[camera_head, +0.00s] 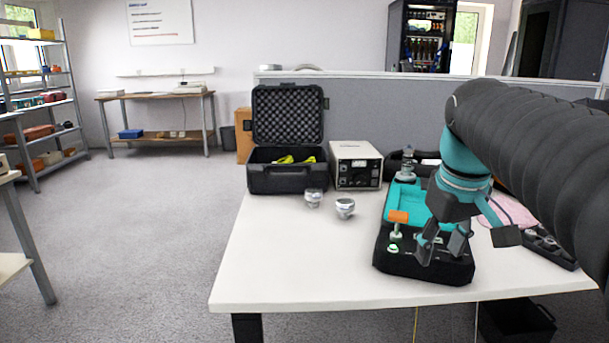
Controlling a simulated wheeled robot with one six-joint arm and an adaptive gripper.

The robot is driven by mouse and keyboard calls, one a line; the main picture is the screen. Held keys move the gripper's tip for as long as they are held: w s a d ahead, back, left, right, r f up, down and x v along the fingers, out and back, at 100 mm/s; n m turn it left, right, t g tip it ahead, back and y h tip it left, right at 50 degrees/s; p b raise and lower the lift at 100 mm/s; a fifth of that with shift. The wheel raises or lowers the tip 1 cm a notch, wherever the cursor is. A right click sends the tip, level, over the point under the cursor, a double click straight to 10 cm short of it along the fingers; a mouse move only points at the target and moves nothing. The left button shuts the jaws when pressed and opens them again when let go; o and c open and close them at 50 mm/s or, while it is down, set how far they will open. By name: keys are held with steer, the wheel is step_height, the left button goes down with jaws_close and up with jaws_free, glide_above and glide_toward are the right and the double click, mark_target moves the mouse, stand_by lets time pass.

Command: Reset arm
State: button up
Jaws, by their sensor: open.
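My arm comes in from the right with a dark ribbed sleeve and a teal wrist. My gripper (440,252) is open and points down over the front of a black and teal calibration device (424,268) on the white table. I see nothing between its fingers. I cannot tell whether the fingertips touch the device. An orange-topped piece (398,217) and a lit green spot (393,248) are on the device, left of my gripper. A grey cylindrical part (407,166) stands at its back end. My arm hides part of the table's right side.
Two silver sensors (345,208) stand on the white table (290,260). Behind them are an open black foam-lined case (287,180) and a beige instrument box (356,166). A black tray (548,245) lies at right. The table's front left is clear. A grey partition (390,106) stands behind.

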steer(key=s+a+f+m+t, duration=0.1)
steer(key=s+a+f, duration=0.2)
steer(key=s+f, duration=0.3)
steer(key=s+a+f+m+t, duration=0.1)
steer(key=s+a+f+t, duration=0.1)
steer(key=s+f, duration=0.4)
step_height(320, 180, down, 4)
steer(key=shift+s+a+r+m, duration=0.25)
steer(key=shift+a+m, duration=0.15)
steer(key=shift+a, duration=0.05)
stand_by(0.7)
